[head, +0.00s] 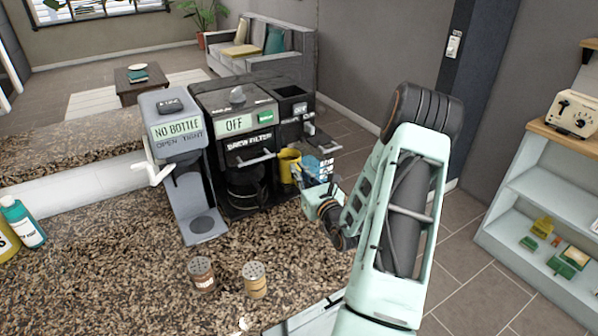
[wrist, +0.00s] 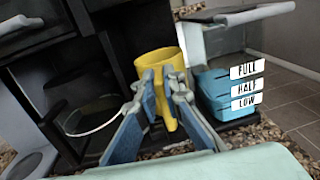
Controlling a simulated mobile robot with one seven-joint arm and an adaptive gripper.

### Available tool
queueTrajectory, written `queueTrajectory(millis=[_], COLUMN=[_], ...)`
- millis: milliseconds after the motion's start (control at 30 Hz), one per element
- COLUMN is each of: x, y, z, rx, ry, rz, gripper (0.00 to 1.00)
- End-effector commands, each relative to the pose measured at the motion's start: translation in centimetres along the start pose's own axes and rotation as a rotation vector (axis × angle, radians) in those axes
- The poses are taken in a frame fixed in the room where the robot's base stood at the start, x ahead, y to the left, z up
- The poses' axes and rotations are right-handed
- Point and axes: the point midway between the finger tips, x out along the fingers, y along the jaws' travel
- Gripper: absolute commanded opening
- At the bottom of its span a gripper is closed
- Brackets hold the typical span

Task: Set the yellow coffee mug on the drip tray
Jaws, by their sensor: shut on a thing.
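The yellow coffee mug (head: 289,160) is at the right side of the black coffee machine in the head view. It also shows upright or nearly so in the wrist view (wrist: 154,62). My gripper (head: 304,180) is shut on the mug's near side, apparently at its handle; the blue fingers (wrist: 166,82) cover that part. Behind the fingers is the machine's dark recess. I cannot tell whether the mug's base touches a surface. The drip tray is not clearly distinguishable; the fingers and mug hide the area below.
The coffee machine (head: 235,125) holds a dark carafe (head: 245,190). A blue water tank (wrist: 222,92) marked FULL, HALF and LOW is close right of the mug. A grey dispenser (head: 178,125) stands left. Two shakers (head: 202,275) (head: 254,281) stand on the speckled counter (head: 120,245).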

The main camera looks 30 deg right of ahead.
Motion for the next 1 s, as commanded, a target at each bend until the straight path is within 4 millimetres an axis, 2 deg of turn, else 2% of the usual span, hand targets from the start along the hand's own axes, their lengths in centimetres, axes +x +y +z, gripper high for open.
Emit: queueTrajectory(millis=[400, 433, 600, 800, 1000], x=[-0.11, -0.11, -0.08, -0.06, -0.04], y=[0.01, 0.02, 0.01, 0.01, 0.00], z=[-0.49, -0.47, -0.37, -0.30, -0.25], rx=[0.002, 0.002, 0.002, 0.001, 0.001], ry=[0.008, 0.008, 0.006, 0.005, 0.003], rz=[0.000, 0.000, 0.000, 0.000, 0.000], gripper=[0.00, 0.12, 0.29, 0.30, 0.49])
